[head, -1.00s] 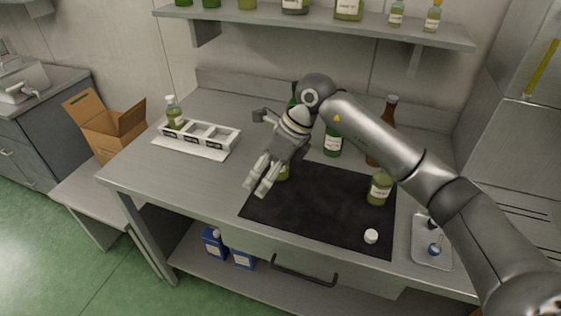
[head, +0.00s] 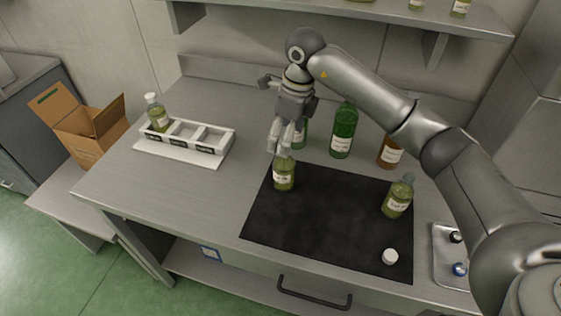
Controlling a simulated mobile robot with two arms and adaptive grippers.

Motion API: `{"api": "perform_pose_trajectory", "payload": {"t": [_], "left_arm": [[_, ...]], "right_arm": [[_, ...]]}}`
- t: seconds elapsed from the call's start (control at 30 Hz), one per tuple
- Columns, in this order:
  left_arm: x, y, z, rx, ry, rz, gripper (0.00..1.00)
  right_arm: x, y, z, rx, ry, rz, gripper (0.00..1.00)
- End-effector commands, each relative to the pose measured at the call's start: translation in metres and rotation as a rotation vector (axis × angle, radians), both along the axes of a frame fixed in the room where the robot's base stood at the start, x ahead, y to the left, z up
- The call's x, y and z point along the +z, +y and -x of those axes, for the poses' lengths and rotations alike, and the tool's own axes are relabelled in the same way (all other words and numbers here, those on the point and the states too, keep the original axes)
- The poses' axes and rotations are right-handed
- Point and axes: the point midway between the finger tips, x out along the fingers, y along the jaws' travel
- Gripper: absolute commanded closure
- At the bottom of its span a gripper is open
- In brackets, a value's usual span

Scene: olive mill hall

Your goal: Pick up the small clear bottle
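A small clear bottle with yellow-green contents and a white label (head: 284,176) stands upright at the back left of the black mat (head: 310,225). A similar small bottle (head: 398,197) stands near the mat's right edge. Another one (head: 157,115), with a white cap, stands in the left compartment of the white rack (head: 222,152). My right gripper (head: 279,151) points down at the top of the bottle at the mat's back left, its fingers slightly apart. The fingers hide this bottle's top; I cannot tell whether they touch it. My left gripper is not in view.
Green bottles (head: 343,132) and a brown bottle (head: 390,153) stand behind the mat, close to my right arm. A white cap (head: 390,257) lies on the mat's front right. A metal tray (head: 447,270) is at right. A cardboard box (head: 85,125) stands left.

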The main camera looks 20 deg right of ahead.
Motion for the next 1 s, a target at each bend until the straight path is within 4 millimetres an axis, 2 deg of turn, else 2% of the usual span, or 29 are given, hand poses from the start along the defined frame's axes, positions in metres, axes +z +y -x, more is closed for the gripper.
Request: {"api": "perform_pose_trajectory", "payload": {"t": [0.2,0.37,0.47,0.73,1.0], "left_arm": [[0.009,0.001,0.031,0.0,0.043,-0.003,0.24],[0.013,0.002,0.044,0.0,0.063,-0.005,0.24],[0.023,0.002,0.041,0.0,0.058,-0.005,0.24],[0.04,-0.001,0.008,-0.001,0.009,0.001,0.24],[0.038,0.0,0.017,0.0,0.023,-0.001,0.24]], "right_arm": [[-0.03,0.004,-0.002,0.0,0.002,-0.001,0.24],[-0.039,0.005,-0.003,0.0,0.002,-0.001,0.24],[-0.049,0.007,-0.002,0.002,0.004,-0.001,0.24],[-0.084,0.011,-0.004,0.0,0.002,-0.002,0.24],[-0.088,0.011,-0.005,0.001,-0.002,0.0,0.24]]}}
